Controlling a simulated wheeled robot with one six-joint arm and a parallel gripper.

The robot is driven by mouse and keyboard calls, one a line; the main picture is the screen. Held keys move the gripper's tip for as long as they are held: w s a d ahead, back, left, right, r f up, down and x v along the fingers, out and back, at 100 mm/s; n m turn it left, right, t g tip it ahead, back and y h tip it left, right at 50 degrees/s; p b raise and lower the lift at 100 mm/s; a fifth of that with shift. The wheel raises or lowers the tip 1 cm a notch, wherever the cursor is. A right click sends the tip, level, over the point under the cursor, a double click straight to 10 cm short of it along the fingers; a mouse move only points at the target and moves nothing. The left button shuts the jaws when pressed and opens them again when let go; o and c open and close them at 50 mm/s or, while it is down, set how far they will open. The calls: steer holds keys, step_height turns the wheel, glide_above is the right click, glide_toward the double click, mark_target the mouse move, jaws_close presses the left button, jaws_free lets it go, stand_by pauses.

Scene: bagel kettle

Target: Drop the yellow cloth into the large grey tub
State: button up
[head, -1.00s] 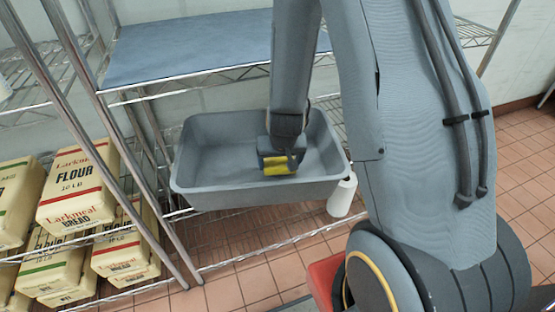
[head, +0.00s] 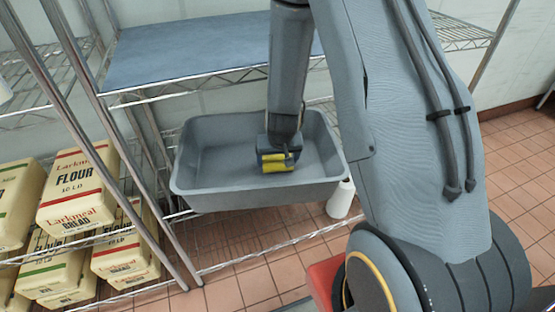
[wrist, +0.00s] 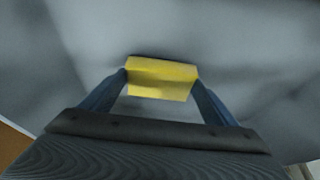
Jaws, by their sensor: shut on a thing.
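The large grey tub (head: 205,152) sits on a wire shelf in the middle of the head view, its open top facing up. My gripper (head: 278,165) is over the tub, within its rim as seen from the head camera. It is shut on the yellow cloth (head: 276,158). In the wrist view the yellow cloth (wrist: 162,78) is pinched between the two blue fingertips of my gripper (wrist: 161,80), with blurred grey tub surface (wrist: 225,40) behind it. I cannot tell whether the cloth touches the tub floor.
A white bottle (head: 341,199) stands just right of the tub. A blue-grey shelf board (head: 190,50) lies above and behind it. Metal posts (head: 150,190) and stacked flour bags (head: 75,190) are at the left. Something red (head: 325,280) is low by my base.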

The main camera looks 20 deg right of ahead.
steer(key=shift+f, duration=0.3)
steer(key=o, duration=1)
steer(key=shift+r, duration=0.55)
steer(key=s+a+r+n+g+y+p, duration=0.1)
steer(key=s+a+r+p, duration=0.15)
steer(key=s+r, duration=0.6)
steer(key=s+a+r+n+g+y+p, duration=0.15)
steer(key=s+a+r, duration=0.3)
steer(key=r, duration=0.65)
steer(key=shift+g+h, duration=0.65)
steer(key=shift+g, duration=0.3)
steer(key=s+r, duration=0.1)
steer(key=s, duration=0.2)
steer(key=s+d+r, duration=0.1)
steer(key=s, duration=0.3)
steer(key=s+d+r+p, duration=0.1)
steer(key=s+r, duration=0.1)
steer(key=s, duration=0.2)
steer(key=shift+r, duration=0.1)
